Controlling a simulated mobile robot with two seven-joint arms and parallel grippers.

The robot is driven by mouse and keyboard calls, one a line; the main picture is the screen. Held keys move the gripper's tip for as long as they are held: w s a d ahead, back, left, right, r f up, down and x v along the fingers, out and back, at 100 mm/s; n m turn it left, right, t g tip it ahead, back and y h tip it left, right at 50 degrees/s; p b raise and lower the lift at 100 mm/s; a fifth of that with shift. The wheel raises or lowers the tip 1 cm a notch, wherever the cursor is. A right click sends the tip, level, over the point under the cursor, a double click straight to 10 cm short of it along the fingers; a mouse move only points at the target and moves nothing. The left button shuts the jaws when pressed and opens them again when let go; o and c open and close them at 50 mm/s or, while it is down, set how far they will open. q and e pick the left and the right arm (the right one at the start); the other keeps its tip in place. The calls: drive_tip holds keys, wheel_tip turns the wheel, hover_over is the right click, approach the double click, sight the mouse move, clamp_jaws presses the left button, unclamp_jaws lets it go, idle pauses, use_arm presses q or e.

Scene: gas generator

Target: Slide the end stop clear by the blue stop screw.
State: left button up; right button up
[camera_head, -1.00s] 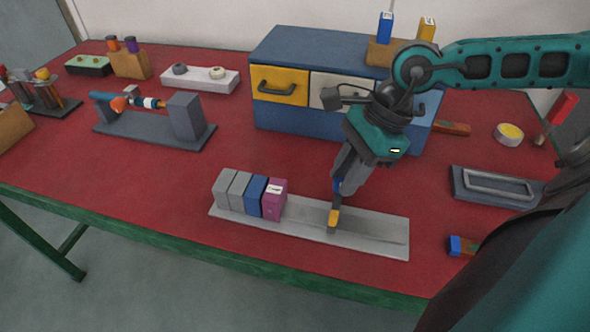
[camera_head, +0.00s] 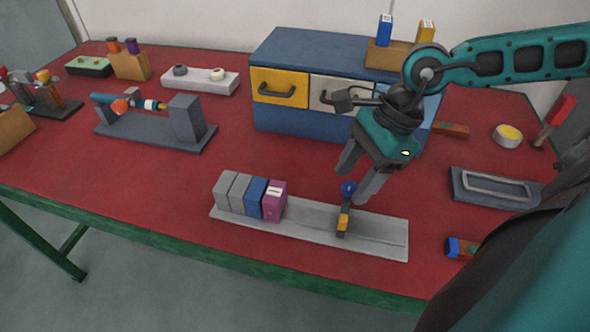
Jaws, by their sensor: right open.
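The end stop (camera_head: 343,222) is a small dark and yellow block standing on the grey rail (camera_head: 378,236), right of the row of modules and apart from it. Its blue stop screw (camera_head: 348,187) sticks up on top. My right gripper (camera_head: 354,188) is open, with its fingers spread on either side of the blue screw. Whether a finger touches the screw I cannot tell. My left gripper is not in view.
Two grey modules, a blue module (camera_head: 256,197) and a purple module (camera_head: 274,201) stand at the rail's left end. A drawer cabinet (camera_head: 300,50) stands behind my gripper. A grey tray (camera_head: 463,192) lies to the right. The rail right of the end stop is clear.

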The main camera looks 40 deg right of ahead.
wheel_tip(320, 180, up, 7)
drive_tip(key=p, duration=0.4)
drive_tip(key=shift+f, duration=0.25)
